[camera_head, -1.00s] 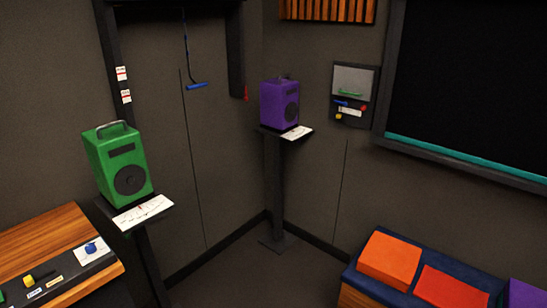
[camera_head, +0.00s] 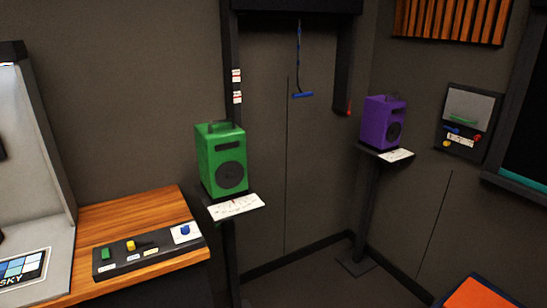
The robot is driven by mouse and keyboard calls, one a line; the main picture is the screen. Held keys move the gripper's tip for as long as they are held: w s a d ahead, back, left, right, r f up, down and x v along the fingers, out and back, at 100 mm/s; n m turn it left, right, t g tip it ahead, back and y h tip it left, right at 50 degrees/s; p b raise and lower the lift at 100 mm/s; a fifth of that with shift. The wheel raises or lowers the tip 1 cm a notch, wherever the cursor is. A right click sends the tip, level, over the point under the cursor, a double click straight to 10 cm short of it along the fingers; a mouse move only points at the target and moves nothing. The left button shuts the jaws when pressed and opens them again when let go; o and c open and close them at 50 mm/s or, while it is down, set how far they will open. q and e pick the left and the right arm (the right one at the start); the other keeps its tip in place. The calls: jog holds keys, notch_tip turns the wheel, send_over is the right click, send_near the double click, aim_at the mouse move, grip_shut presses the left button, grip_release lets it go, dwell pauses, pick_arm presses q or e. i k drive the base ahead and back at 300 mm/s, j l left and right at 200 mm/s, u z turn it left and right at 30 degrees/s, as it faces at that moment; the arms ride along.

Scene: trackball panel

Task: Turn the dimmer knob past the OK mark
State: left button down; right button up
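A black control strip (camera_head: 150,252) lies on the wooden desk at the lower left. A blue knob (camera_head: 185,230) sits on a white plate at its right end; it may be the dimmer knob. A yellow knob or lever (camera_head: 131,246) and a green switch (camera_head: 106,254) are on the same strip, with small labels below them. A grey and black wall panel (camera_head: 467,122) at the right carries blue, red and yellow controls and a green bar. An OK mark is too small to make out. Neither of my grippers is in view.
A green speaker (camera_head: 221,160) stands on a post beside the desk (camera_head: 140,213), with a white card in front. A purple speaker (camera_head: 383,122) stands on another post in the corner. A blue handle (camera_head: 303,95) hangs on a cord. Floor shows between the posts.

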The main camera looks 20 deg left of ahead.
aim_at(186, 230)
jog(key=u, duration=1.55)
